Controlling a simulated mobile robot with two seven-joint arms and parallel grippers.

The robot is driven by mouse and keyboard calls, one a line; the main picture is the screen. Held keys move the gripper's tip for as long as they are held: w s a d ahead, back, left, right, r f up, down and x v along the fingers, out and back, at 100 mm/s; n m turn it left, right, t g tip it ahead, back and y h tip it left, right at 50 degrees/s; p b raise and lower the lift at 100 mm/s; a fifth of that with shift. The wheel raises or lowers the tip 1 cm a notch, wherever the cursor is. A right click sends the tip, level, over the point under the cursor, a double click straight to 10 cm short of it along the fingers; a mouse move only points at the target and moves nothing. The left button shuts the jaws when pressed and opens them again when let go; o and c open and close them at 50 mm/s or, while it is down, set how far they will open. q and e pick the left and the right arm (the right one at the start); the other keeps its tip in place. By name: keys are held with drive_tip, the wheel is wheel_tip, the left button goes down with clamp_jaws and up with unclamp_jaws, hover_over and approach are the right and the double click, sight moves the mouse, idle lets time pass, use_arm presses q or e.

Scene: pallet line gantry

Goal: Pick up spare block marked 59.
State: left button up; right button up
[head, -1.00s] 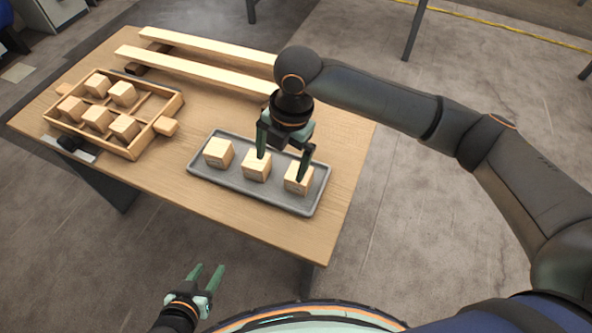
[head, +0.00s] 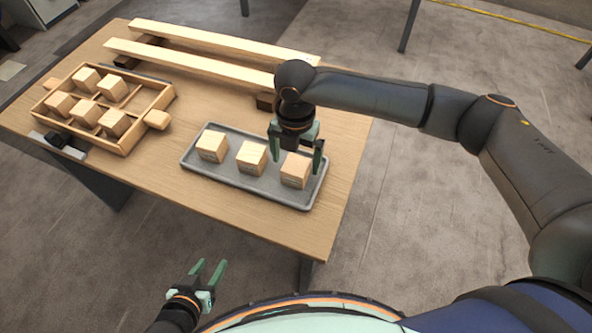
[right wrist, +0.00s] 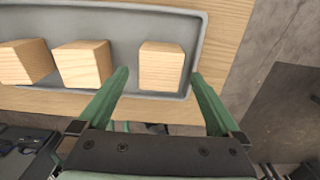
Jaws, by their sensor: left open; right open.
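Three light wooden blocks stand in a row on a grey tray (head: 232,184): a left block (head: 212,147), a middle block (head: 251,157) and a right block (head: 295,171). My right gripper (head: 297,160) is open over the right block, one finger to each side. In the right wrist view this block (right wrist: 161,67) appears between the open fingertips, not gripped. My left gripper (head: 210,264) is open and empty, away from the table at the bottom.
A wooden divided crate (head: 128,144) with several blocks stands on the table's left. Two long wooden beams (head: 190,64) lie along the back on dark supports. The tabletop (head: 190,117) is clear between crate and tray.

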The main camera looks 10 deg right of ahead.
drive_tip(key=shift+w+f, duration=0.15)
drive_tip(key=shift+f, duration=1.25)
drive_tip(key=c, duration=1.4)
